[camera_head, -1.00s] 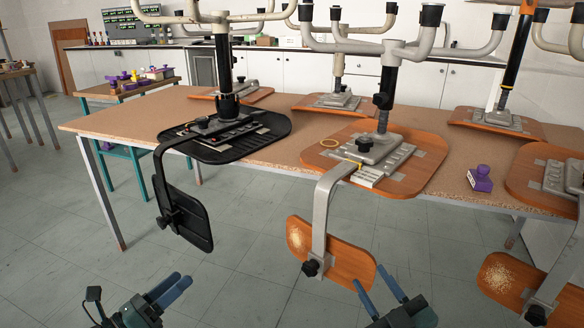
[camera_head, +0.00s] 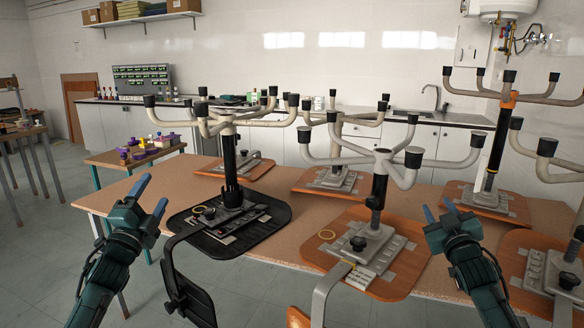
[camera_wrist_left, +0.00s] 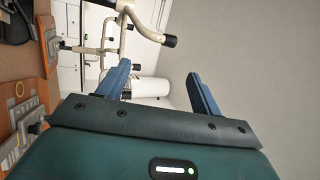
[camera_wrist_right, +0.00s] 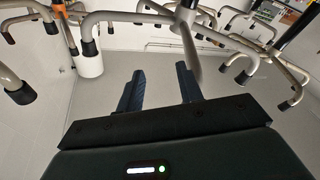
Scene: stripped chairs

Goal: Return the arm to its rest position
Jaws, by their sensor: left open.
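My left gripper (camera_head: 152,196) is raised at the left of the head view, in front of the workbench, its two blue fingers apart and nothing between them. In the left wrist view (camera_wrist_left: 158,72) its fingers are also spread and empty. My right gripper (camera_head: 438,208) is raised at the right, over the near part of the bench as seen from the head. Its blue fingers are apart and empty, as the right wrist view (camera_wrist_right: 160,72) also shows. Neither gripper touches anything that I can see.
Upturned chairs stand on the workbench (camera_head: 120,192): a black seat (camera_head: 262,222) and an orange-brown seat (camera_head: 400,280) nearest, their legs pointing up. A yellow ring (camera_head: 327,234) lies on the orange-brown seat. A side table (camera_head: 108,160) with small coloured items stands at the left.

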